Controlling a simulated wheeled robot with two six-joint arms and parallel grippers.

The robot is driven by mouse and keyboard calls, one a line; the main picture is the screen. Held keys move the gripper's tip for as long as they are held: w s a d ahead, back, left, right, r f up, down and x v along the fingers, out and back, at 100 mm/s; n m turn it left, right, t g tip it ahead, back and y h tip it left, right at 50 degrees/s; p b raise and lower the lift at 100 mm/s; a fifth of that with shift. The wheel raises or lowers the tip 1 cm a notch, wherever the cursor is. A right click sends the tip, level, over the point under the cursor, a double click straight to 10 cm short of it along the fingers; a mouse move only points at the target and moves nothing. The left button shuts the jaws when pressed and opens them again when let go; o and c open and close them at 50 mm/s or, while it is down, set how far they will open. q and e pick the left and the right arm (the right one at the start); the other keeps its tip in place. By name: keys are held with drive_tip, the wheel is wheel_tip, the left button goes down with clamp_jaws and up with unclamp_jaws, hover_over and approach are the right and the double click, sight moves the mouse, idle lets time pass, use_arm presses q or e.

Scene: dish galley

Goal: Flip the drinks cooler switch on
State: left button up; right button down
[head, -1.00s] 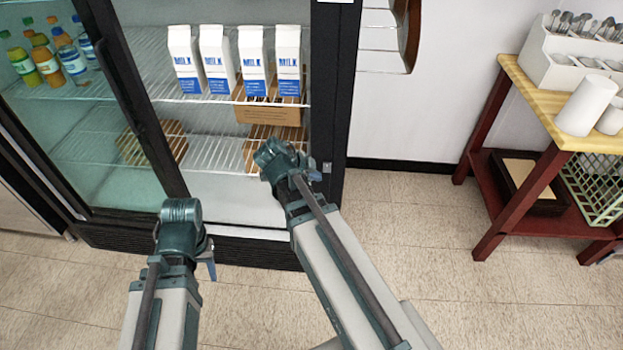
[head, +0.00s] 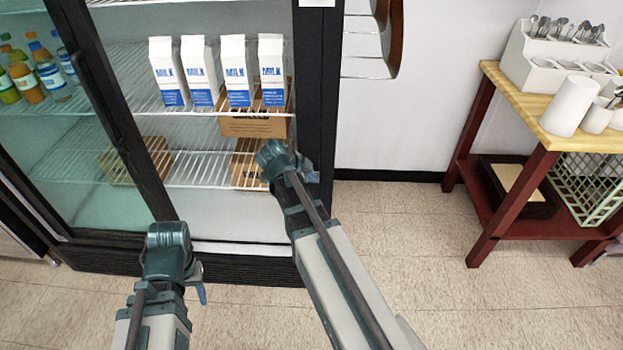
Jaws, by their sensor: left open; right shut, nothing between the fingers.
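The drinks cooler (head: 318,85) has a black frame and glass doors, with its right half showing milk cartons on wire shelves. Its switch is not visible now; the spot on the right black post is covered by my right gripper (head: 311,176). That gripper is shut and empty, its fingertips at the right post, low on the cooler. I cannot tell whether it touches the switch. My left gripper (head: 202,290) is open and empty, low in front of the cooler's base, pointing down and away from the post.
Milk cartons (head: 235,70) stand on the upper shelf, cardboard boxes (head: 253,124) below, and bottles (head: 48,70) at the left. A wooden-topped red cart (head: 515,105) with cutlery and cups stands at the right. Floor between cooler and cart is clear.

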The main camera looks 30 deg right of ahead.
drive_tip(key=shift+w, duration=0.1)
drive_tip(key=shift+w+d+r+g+p, duration=0.2)
drive_tip(key=shift+w+g+p, duration=0.1)
drive_tip(key=shift+p, duration=0.2)
drive_tip(key=shift+r, duration=0.1)
drive_tip(key=shift+r+p, duration=0.65)
drive_tip(key=shift+p, duration=0.2)
drive_tip(key=shift+s, duration=0.15)
